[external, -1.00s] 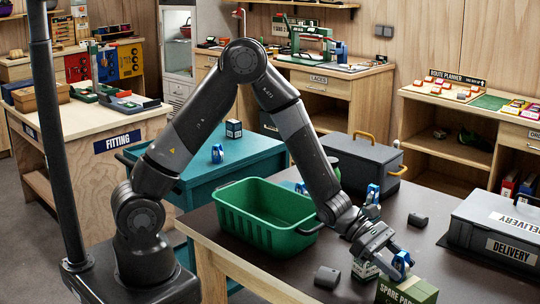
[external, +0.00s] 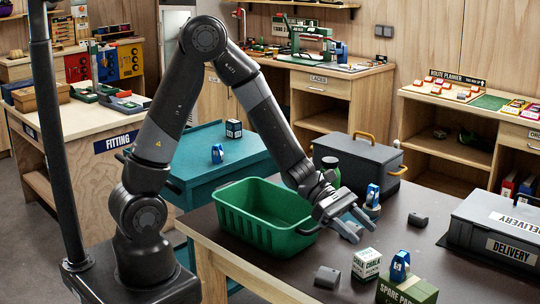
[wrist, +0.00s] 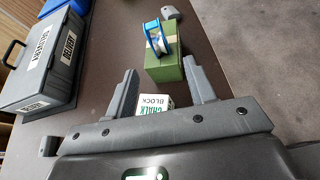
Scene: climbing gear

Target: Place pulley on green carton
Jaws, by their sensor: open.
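A blue pulley (external: 400,266) with a pale wheel stands upright on top of the green carton (external: 412,290), at the front right of the dark table. In the wrist view the pulley (wrist: 156,38) sits on the carton (wrist: 165,68), towards its far end. My gripper (external: 360,229) is open and empty, above the table and to the left of the carton, clear of the pulley. In the wrist view the fingers (wrist: 160,70) are spread wide, with the carton beyond them. The carton's lower part is cut off by the external view's edge.
A white and green chalk block (external: 366,264) stands just left of the carton. A green crate (external: 262,238) is at left, another blue pulley (external: 373,194) behind my gripper, and a grey delivery case (external: 510,232) at right.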

